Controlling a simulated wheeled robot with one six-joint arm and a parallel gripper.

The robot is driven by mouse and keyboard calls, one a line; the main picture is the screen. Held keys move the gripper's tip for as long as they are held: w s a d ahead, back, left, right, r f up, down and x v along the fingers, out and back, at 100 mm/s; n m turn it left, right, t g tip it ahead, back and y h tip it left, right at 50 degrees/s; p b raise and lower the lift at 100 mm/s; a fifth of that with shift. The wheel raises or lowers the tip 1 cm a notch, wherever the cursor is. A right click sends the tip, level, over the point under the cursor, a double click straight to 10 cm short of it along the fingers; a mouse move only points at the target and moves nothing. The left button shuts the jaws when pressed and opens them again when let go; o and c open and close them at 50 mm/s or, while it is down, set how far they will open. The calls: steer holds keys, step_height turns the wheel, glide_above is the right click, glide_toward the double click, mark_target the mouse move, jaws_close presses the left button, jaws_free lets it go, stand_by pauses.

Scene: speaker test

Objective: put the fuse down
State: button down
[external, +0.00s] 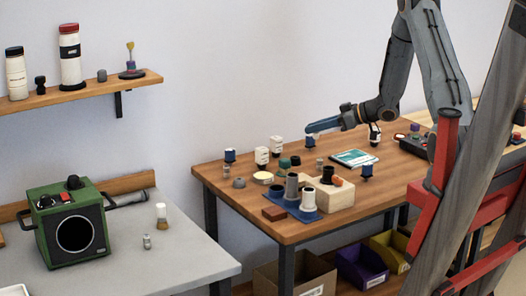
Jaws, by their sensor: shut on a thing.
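My gripper (312,127) reaches in from the right, with its blue fingers pointing left above the back of the wooden table (390,183). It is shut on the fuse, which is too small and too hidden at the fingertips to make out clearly. A small blue-topped piece (310,142) shows just below the fingertips. I cannot tell whether it is in the jaws or stands on the table behind.
White jars (262,156), a blue mat (292,208) with grey cylinders, a pale wooden block (342,194) and a teal-and-white booklet (354,158) crowd the table. A green speaker box (70,228) stands on the grey bench (185,262). Bins (362,268) sit below.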

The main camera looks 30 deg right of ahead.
steer(key=w+a+n+g+y+b, duration=0.1)
steer(key=w+a+b, duration=0.2)
steer(key=a, duration=1.5)
steer(key=w+a+b, duration=0.2)
steer(key=a+b, duration=0.1)
steer(key=a, duration=1.5)
steer(key=s+a+n+g+y+b, duration=0.1)
steer(key=s+a+b, duration=0.1)
steer(key=s+a, duration=0.6)
steer(key=s+a+b, duration=0.1)
steer(key=s+a, duration=0.4)
steer(key=a, duration=0.7)
steer(key=s+a+n+g+y+b, duration=0.1)
steer(key=s+a+b, duration=0.1)
steer(key=s+a, duration=0.6)
steer(key=f, duration=0.6)
steer(key=w+a+f, duration=0.1)
steer(key=f, duration=0.5)
steer(key=a+f+p, duration=0.1)
steer(key=f, duration=0.5)
steer(key=shift+w+a+f, duration=0.25)
steer(key=shift+w+f, duration=0.1)
steer(key=shift+f, duration=0.15)
steer(key=c, duration=2.1)
jaws_free()
steer(key=o, duration=0.4)
